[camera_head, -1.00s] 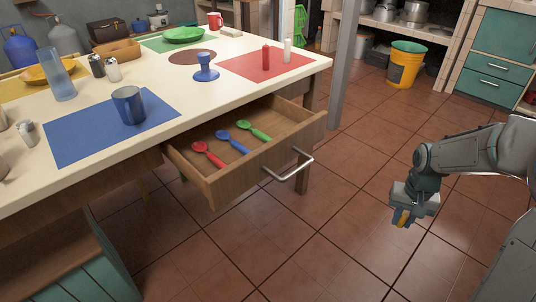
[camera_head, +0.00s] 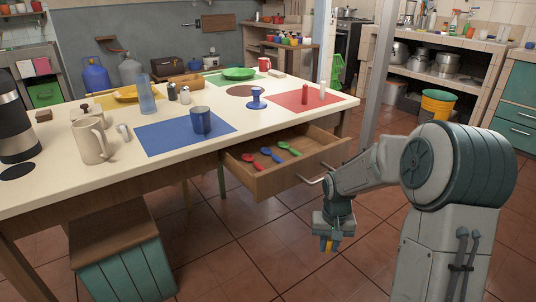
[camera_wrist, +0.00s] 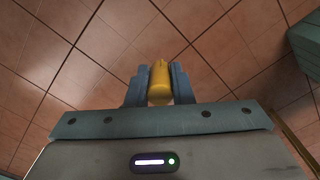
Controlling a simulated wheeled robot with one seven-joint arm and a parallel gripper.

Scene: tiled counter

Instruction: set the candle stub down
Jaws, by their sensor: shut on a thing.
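My gripper (camera_head: 328,243) hangs over the tiled floor in front of the open drawer, at the lower right of the head view. In the wrist view its two fingers (camera_wrist: 160,88) are shut on a yellow candle stub (camera_wrist: 160,80). The stub stands out between the fingertips, with only floor tiles beyond it. In the head view the stub is a small yellow piece (camera_head: 328,245) under my gripper. The candle stub touches no surface in either view.
The cream table (camera_head: 105,187) holds a blue mat (camera_head: 160,140) with a dark blue mug, a red mat (camera_head: 290,98) with a red and a white bottle, and several other items. The open drawer (camera_head: 275,182) juts out with three spoons. A teal-sided box (camera_head: 125,265) stands below.

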